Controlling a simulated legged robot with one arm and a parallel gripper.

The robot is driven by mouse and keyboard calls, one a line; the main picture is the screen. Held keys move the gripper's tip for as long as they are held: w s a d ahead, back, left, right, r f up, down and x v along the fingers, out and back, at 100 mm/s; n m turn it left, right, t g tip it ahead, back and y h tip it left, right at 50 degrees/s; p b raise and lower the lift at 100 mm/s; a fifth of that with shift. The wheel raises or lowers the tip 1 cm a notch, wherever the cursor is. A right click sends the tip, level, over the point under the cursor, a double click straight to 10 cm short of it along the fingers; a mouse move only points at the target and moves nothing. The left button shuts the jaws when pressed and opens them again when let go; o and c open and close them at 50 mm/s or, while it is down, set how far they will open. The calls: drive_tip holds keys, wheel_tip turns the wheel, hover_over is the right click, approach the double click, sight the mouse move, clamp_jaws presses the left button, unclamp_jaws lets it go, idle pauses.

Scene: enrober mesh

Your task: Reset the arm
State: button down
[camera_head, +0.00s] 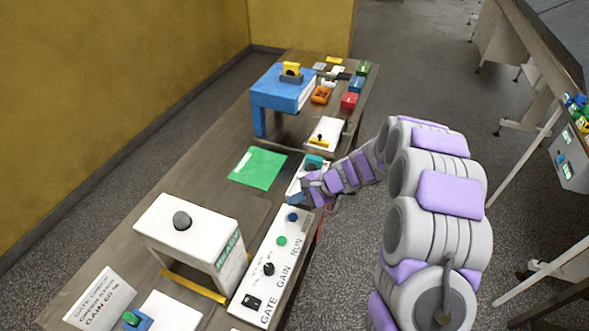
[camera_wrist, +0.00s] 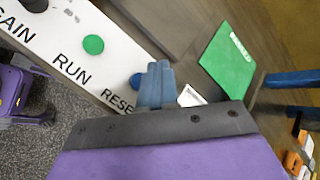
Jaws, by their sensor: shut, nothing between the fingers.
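My gripper (camera_head: 309,196) is over the far end of the white control panel (camera_head: 263,252), above the table. In the wrist view my gripper's grey-blue fingers (camera_wrist: 157,78) are together and empty. They show right beside the blue button (camera_wrist: 136,80) at the panel's RESET label; I cannot tell whether they touch it. The blue button (camera_head: 292,216) also shows in the head view, followed by a green button (camera_head: 281,240) labelled RUN, a black knob (camera_head: 269,268) at GAIN and a black switch (camera_head: 251,302) at GATE.
A green sheet (camera_head: 258,168) lies left of my gripper. A white box (camera_head: 190,228) with a dark knob stands left of the panel. A blue stand (camera_head: 284,90) and several small coloured boxes occupy the table's far end. Bare floor lies right of the table.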

drive_tip(key=s+d+r+n+g+h, duration=0.25)
drive_tip(key=s+r+n, duration=0.35)
drive_tip(key=s+r, duration=0.8)
drive_tip(key=s+d+r+n+h, duration=0.1)
drive_tip(key=s+d, duration=0.3)
drive_tip(key=s, duration=0.4)
drive_tip(key=s+d+r+n+h, duration=0.1)
drive_tip(key=s+d+n+h, duration=0.1)
drive_tip(key=s, duration=0.7)
drive_tip(key=s+d+r+n+h, duration=0.1)
drive_tip(key=s+d+h, duration=0.2)
drive_tip(key=s+d, duration=0.3)
drive_tip(key=shift+s+d+n+h+b, duration=0.3)
drive_tip(key=shift+s+d+h, duration=0.1)
drive_tip(key=shift+s, duration=0.85)
